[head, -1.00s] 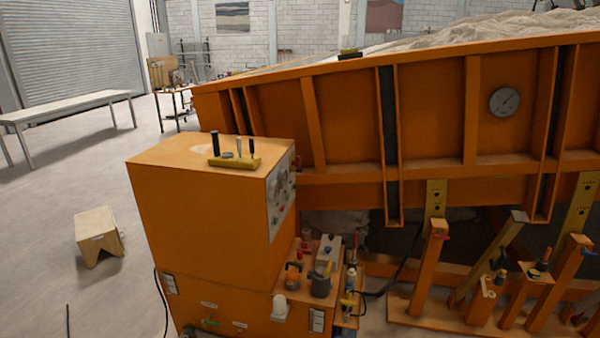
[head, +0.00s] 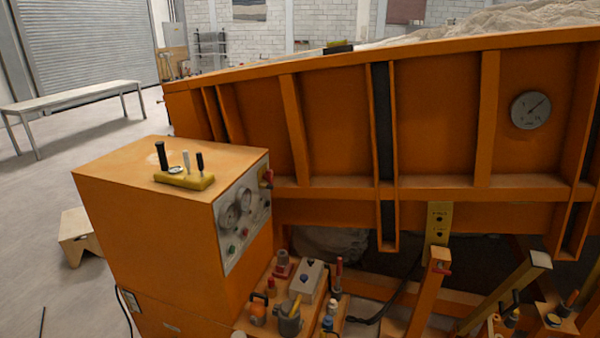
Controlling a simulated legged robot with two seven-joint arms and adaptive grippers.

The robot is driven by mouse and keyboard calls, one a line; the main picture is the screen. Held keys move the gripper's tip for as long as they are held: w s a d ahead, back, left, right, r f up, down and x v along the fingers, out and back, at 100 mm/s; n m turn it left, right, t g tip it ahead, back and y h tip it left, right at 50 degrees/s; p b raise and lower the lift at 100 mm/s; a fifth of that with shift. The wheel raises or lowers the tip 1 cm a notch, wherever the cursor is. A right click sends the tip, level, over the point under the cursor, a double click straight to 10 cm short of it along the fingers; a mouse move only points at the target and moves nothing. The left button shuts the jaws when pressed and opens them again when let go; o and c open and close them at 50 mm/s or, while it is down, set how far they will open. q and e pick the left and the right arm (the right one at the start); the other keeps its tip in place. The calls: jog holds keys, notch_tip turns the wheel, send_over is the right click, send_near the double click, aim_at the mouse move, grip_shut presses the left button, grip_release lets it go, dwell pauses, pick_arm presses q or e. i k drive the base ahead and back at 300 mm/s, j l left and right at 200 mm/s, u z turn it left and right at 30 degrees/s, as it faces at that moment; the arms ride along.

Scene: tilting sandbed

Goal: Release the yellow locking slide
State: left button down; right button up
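Neither of my grippers shows in the head view. A yellow upright plate with holes and small dark markings (head: 438,222) hangs under the tilted orange sandbed (head: 330,125), right of centre. Its lower end meets an orange post (head: 424,290) with a red handle or pin (head: 441,268) near its top. I cannot tell for sure whether this plate is the locking slide, or whether it is locked. A yellow tray (head: 200,181) holding several upright dark and grey tools lies on the orange control cabinet (head: 150,235).
The cabinet's side panel (head: 243,215) carries gauges and knobs. A low shelf beside it holds a padlock-like object (head: 258,311), a grey cup (head: 290,322) and a light box with knobs (head: 308,280). A slanted yellowish post (head: 505,290) stands lower right. A bench (head: 75,101) and open floor lie left.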

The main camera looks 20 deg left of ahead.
aim_at(264, 185)
jog(key=i+l, duration=0.45)
jog(key=i, duration=0.15)
jog(key=i+l+u, duration=0.1)
jog(key=i+l, duration=0.35)
jog(key=i, duration=0.15)
